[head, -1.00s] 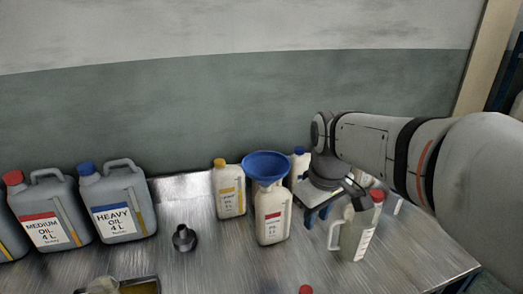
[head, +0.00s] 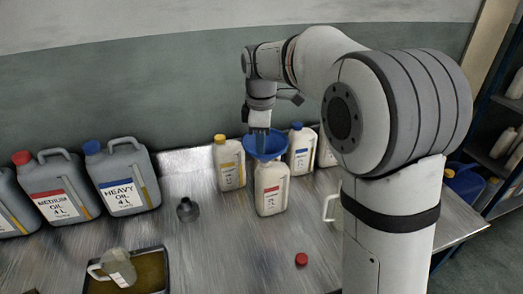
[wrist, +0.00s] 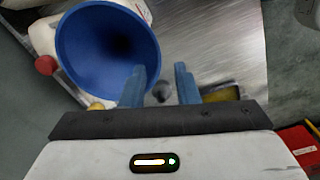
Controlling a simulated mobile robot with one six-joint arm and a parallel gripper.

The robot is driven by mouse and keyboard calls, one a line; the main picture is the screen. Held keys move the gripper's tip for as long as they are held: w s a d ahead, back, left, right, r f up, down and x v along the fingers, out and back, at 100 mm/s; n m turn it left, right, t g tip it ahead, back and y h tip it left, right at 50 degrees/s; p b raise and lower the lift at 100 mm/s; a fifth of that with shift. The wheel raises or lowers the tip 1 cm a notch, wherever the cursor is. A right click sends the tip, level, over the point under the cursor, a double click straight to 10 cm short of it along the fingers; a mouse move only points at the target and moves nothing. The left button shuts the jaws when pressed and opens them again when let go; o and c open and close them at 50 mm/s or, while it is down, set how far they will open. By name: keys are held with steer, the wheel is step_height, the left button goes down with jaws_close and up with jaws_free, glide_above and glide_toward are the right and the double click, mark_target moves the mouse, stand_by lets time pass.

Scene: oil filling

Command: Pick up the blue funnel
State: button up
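The blue funnel (head: 276,148) sits upright in the mouth of a white bottle with a red label (head: 271,188). My gripper (head: 259,140) points down at the funnel, its blue fingers overlapping the rim in the head view. In the wrist view the wide funnel mouth (wrist: 92,50) shows at the upper left. My gripper (wrist: 160,88) is open there, with a clear gap between its fingers. The left finger overlaps the funnel's right rim and the right finger is outside it. I cannot tell whether either finger touches the funnel.
A yellow-capped bottle (head: 229,165) and a blue-capped bottle (head: 300,150) stand close on either side. A small dark metal vessel (head: 188,210) stands to the left. Large grey oil cans (head: 122,178) are further left. A red cap (head: 301,259) lies on the table in front.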

step_height(320, 180, down, 4)
steer(key=shift+r, duration=0.25)
jaws_close()
stand_by(0.4)
